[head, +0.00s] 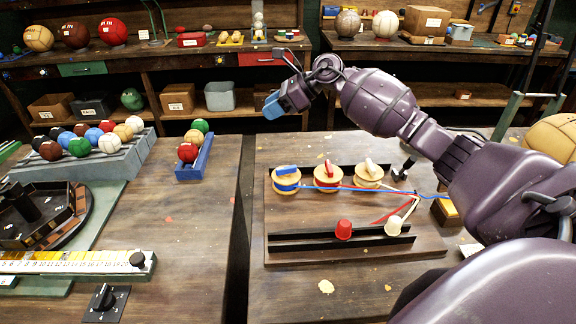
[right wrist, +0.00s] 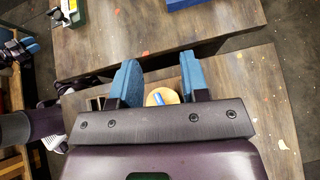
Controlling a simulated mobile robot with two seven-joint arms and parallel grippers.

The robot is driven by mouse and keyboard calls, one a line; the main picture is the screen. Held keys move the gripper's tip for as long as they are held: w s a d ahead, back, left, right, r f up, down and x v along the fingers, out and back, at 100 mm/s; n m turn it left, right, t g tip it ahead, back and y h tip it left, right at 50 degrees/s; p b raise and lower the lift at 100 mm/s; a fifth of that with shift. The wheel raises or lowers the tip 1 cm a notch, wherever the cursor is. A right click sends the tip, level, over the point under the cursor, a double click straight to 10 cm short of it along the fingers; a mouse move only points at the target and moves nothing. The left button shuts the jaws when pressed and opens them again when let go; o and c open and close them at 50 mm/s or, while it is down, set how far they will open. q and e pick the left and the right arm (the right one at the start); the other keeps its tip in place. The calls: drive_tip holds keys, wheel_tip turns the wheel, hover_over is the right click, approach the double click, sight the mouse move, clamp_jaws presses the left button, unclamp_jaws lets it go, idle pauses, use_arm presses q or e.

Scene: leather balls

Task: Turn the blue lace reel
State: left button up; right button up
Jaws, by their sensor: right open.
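The blue lace reel (head: 286,184) is a wooden-topped spool with a blue handle bar on top, at the left end of a row of three reels on a wooden board (head: 345,254). A red-handled reel (head: 327,177) and a white-handled reel (head: 368,176) stand to its right. My right gripper (head: 273,104) has blue fingers and hangs well above and behind the blue reel in the head view, touching nothing. In the right wrist view its fingers (right wrist: 160,74) are apart, with the blue reel's top (right wrist: 162,96) showing between them, partly hidden by the gripper body.
Blue, red and white laces run right from the reels. A red cup-shaped piece (head: 343,229) and a white one (head: 393,226) sit at the black rail in front. A blue ball tray (head: 195,158) stands left, across a gap between tables.

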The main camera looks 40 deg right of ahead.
sight(287, 167)
drive_tip(key=s+d+f+n+g+h, duration=0.4)
drive_tip(key=s+d+f+g+h, duration=0.1)
drive_tip(key=s+f+g, duration=0.1)
drive_tip(key=shift+t, duration=0.3)
drive_tip(key=x, duration=1)
drive_tip(key=shift+a+f, duration=0.15)
drive_tip(key=shift+f, duration=0.25)
clamp_jaws()
